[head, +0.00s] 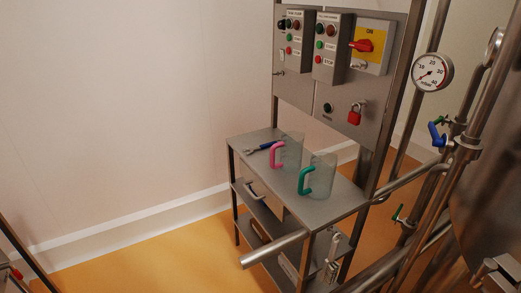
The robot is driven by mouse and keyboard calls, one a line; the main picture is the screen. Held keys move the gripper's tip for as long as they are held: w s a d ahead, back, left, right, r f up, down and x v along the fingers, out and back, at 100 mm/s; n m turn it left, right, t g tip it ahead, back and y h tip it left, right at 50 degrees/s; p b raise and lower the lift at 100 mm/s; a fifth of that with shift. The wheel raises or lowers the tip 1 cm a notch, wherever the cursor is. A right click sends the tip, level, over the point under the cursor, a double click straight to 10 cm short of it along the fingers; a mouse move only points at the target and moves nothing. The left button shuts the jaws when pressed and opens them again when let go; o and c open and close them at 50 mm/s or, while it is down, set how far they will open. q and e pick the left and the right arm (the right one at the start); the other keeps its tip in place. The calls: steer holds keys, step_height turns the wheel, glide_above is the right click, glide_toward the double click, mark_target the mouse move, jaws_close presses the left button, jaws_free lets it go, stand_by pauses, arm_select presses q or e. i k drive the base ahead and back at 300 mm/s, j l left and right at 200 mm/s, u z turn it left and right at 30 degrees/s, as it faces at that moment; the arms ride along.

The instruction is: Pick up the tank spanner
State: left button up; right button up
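A small tool with dark blue handles (264,147) lies flat at the back left of the steel trolley's top (255,138). A grey metal tool-like piece (333,254) hangs upright at the trolley's right end. Both are small in the head view, and I cannot tell for sure which one is the tank spanner. Neither of my grippers can be made out in this view.
Two clear jugs stand on the trolley top, one with a pink handle (277,154), one with a green handle (306,181). A control panel (330,110) rises behind. Pipes with a gauge (433,72) crowd the right. The orange floor (150,262) at left is clear.

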mark_target(265, 145)
steer(key=i+j+z, duration=0.15)
steer(key=i+j, duration=0.75)
steer(key=i+j+z, duration=0.1)
steer(key=i+j, duration=0.8)
steer(key=i, duration=0.35)
steer(key=l, duration=0.05)
